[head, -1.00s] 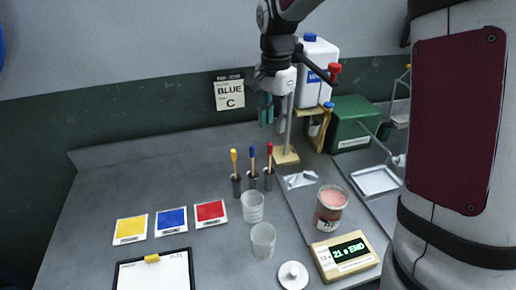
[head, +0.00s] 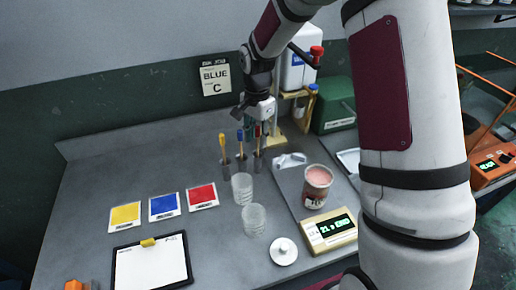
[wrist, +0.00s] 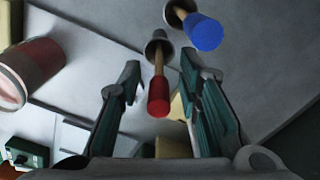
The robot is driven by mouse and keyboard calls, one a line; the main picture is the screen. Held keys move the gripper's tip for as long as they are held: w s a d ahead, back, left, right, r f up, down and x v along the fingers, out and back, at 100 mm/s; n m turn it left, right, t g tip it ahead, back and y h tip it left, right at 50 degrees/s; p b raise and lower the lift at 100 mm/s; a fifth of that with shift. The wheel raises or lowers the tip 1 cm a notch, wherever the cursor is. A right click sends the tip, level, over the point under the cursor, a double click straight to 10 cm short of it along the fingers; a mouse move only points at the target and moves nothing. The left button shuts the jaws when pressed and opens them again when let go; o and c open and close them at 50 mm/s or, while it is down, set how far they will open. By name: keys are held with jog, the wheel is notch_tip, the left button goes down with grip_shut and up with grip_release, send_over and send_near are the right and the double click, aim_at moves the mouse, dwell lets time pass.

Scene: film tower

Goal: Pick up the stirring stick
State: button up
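Three sticks stand upright in small grey holders in the head view: one yellow-tipped (head: 222,143), one blue-tipped (head: 240,137) and one red-tipped (head: 257,131). In the wrist view the red-tipped stick (wrist: 158,95) rises from its holder and lies between the fingers, with a gap visible on each side. The blue-tipped stick (wrist: 203,32) is beyond the right finger, outside the grip. My gripper (wrist: 160,68) is open and holds nothing. In the head view my gripper (head: 253,121) is above and behind the holders, partly covering the red-tipped stick.
Two clear beakers (head: 242,188) (head: 254,220) stand in front of the holders. A pink-filled jar (head: 317,184), a timer (head: 330,231) and a white lid (head: 284,251) are to the right. Yellow, blue and red cards and a clipboard (head: 150,268) lie left. A wall sign (head: 215,76) reads BLUE C.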

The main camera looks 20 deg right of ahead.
jog(key=shift+f, duration=0.85)
jog(key=shift+c, duration=0.3)
grip_shut()
